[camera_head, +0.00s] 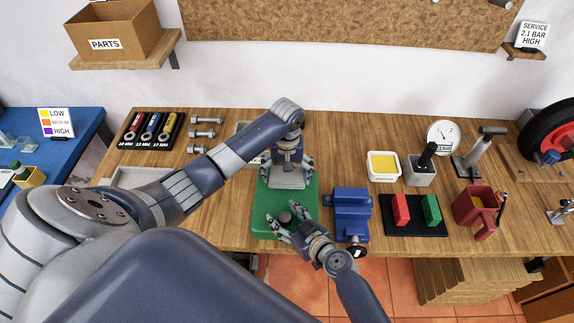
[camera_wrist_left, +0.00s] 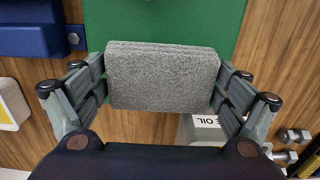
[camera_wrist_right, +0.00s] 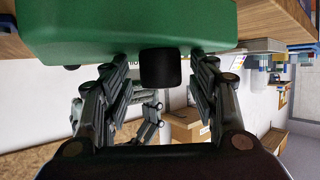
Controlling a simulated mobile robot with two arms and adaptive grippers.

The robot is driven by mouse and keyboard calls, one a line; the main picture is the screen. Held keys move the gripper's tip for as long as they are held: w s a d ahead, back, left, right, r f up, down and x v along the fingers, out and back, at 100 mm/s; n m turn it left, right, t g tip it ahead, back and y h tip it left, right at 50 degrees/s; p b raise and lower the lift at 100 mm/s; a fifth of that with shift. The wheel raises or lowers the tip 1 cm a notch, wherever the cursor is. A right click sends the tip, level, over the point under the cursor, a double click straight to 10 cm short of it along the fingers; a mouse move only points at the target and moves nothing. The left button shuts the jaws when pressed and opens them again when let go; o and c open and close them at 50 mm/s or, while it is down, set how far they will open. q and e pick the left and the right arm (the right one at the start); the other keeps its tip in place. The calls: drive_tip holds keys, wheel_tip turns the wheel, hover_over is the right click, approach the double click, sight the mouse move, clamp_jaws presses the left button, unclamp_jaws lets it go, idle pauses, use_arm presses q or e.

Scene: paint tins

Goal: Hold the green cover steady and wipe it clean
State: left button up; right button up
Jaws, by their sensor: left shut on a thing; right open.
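The green cover (camera_head: 262,215) lies on the wooden workbench near its front edge. It also shows in the left wrist view (camera_wrist_left: 230,18) and right wrist view (camera_wrist_right: 120,28). My left gripper (camera_head: 287,170) is shut on a grey fibrous pad (camera_wrist_left: 162,78), held at the cover's far end; I cannot tell if the pad touches it. My right gripper (camera_head: 284,222) is open at the cover's near part, its fingers on either side of a dark knob (camera_wrist_right: 160,69) on the cover. A gap shows between fingers and knob.
A blue vise (camera_head: 351,208) stands just right of the cover. Beyond it are a black tray with red and green blocks (camera_head: 401,210), a white tub with yellow contents (camera_head: 383,166) and a red mug (camera_head: 475,207). Bolts (camera_head: 202,134) lie at the back left.

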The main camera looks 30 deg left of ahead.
drive_tip(key=v, duration=1.2)
drive_tip(key=shift+f, duration=0.1)
